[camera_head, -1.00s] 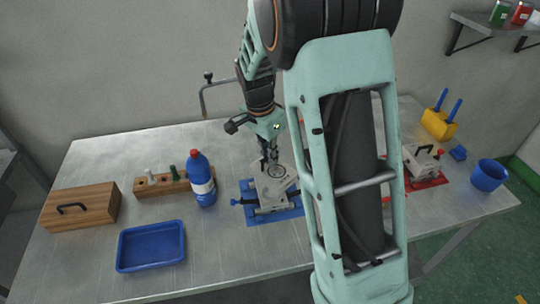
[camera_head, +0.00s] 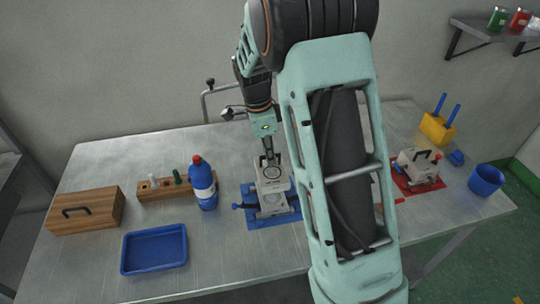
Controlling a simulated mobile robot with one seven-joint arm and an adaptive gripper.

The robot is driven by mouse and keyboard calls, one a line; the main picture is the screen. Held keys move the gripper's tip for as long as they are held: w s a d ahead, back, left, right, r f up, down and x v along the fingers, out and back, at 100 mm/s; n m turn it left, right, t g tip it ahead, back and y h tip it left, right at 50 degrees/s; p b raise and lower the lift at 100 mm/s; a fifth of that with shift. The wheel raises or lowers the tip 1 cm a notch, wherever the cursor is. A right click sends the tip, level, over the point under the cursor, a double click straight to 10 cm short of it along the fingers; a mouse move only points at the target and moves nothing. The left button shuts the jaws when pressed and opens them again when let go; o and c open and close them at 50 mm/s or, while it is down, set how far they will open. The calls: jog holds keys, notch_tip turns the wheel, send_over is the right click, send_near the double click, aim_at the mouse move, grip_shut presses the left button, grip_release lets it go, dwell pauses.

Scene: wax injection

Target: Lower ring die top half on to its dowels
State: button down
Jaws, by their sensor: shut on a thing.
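The ring die top half (camera_head: 283,184) is a pale grey block with a ring mark on its upper face. My gripper (camera_head: 271,160) is shut on it from above. It stands over the ring die's lower half (camera_head: 270,204), a grey block on a blue mat (camera_head: 287,217). The top half looks roughly square with the lower half. The dowels are too small or hidden to make out, and I cannot tell how large any gap is.
A blue bottle (camera_head: 203,183) stands close left, by a wooden rack (camera_head: 155,188). A blue tray (camera_head: 153,250) and wooden box (camera_head: 85,211) lie further left. Another die (camera_head: 418,165) sits on a red mat to the right. My arm hides the table between the mats.

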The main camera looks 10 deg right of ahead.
aim_at(270, 169)
jog(key=shift+f+b, duration=2.25)
jog(key=shift+f, duration=0.6)
jog(key=shift+f+b, duration=1)
jog(key=shift+f, duration=0.2)
jog(key=c, duration=2)
grip_release()
jog(key=shift+c, duration=0.2)
jog(key=r, duration=0.4)
jog(key=a+r, duration=0.1)
jog(key=r, duration=0.7)
jog(key=shift+a, duration=0.4)
